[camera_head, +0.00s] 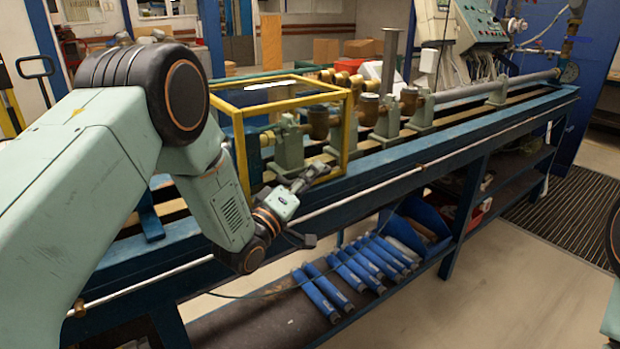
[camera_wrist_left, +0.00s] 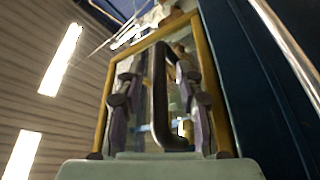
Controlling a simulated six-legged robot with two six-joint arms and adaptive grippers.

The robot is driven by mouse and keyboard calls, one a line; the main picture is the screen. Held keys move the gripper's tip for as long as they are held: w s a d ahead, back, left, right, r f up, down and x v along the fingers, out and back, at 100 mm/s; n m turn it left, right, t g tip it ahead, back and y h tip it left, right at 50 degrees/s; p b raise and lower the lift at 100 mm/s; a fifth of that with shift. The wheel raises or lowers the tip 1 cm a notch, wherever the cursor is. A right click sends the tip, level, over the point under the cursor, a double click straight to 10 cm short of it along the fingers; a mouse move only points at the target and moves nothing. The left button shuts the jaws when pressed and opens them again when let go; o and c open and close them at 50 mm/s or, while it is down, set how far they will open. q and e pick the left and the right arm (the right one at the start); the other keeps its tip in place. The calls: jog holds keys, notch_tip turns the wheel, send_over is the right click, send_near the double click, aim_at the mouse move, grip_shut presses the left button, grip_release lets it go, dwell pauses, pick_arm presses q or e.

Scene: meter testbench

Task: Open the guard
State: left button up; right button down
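The guard is a yellow-edged frame with clear panels (camera_head: 347,128) around part of the meter line on the bench. It looks shut in the head view. In the left wrist view, its yellow edges (camera_wrist_left: 216,85) surround a dark bar-shaped handle (camera_wrist_left: 160,85). My left gripper (camera_head: 310,207) is in front of the guard's near lower side, its fingers spread apart. In the left wrist view, the handle appears between the two fingers of my left gripper (camera_wrist_left: 158,88); I see no contact. How far the handle is from the fingers is unclear. My right gripper is out of view.
The blue bench (camera_head: 410,160) carries a pipe line with brass meters (camera_head: 409,100). A pale rail (camera_head: 390,180) runs along its front. Blue cylinders (camera_head: 355,270) lie on the lower shelf. The floor at the right front (camera_head: 500,280) is clear.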

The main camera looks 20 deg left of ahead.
pick_arm(q)
jog(key=shift+w+f, duration=0.1)
jog(key=shift+w, duration=0.05)
jog(key=shift+d, duration=0.3)
jog(key=c, duration=0.3)
jog(key=shift+a, duration=0.25)
jog(key=c, duration=0.4)
jog(key=shift+d, duration=0.1)
grip_shut()
